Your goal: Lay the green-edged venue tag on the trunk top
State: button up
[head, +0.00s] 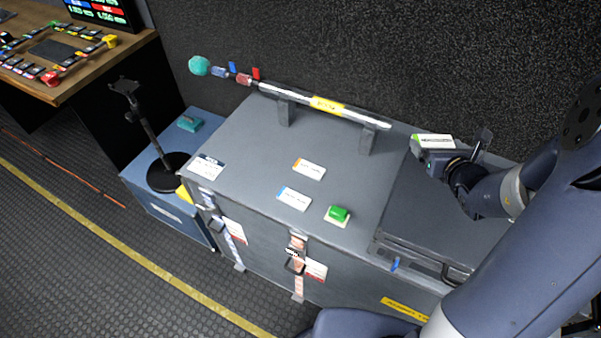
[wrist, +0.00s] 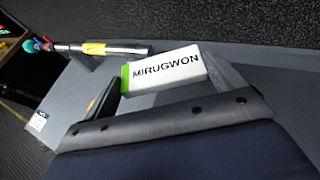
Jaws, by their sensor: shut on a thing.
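The green-edged venue tag (head: 432,141) is a white block with a green left edge. In the wrist view the tag (wrist: 165,70) reads "MIRUGWON" and sits between the two fingers. My gripper (head: 440,153) is shut on it and holds it over the back right of the trunk, near the dark wall. The fingers also show in the wrist view (wrist: 168,84). The grey trunk top (head: 240,130) spreads to the left of my gripper. An orange-edged tag (head: 309,169), a blue-edged tag (head: 295,198) and a dark-edged tag (head: 206,167) lie on it.
A green button-like piece (head: 338,215) sits near the trunk's front edge. A silver bar (head: 340,108) rests on brackets along the back. A dark raised panel (head: 430,205) covers the right side. A black stand (head: 168,172) is at left. Bare trunk top shows left of centre.

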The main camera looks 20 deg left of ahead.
aim_at(253, 177)
jog(key=j+u, duration=0.15)
jog(key=u, duration=0.3)
jog(key=j+u, duration=0.1)
jog(key=u, duration=0.3)
jog(key=j+u, duration=0.1)
jog(key=u, duration=0.35)
jog(key=i+j, duration=0.15)
jog(key=j, duration=0.2)
jog(key=i+j, duration=0.15)
jog(key=j, duration=0.2)
jog(key=i+j, duration=0.2)
jog(key=j, duration=0.2)
jog(key=i+j, duration=0.15)
jog(key=j, duration=0.2)
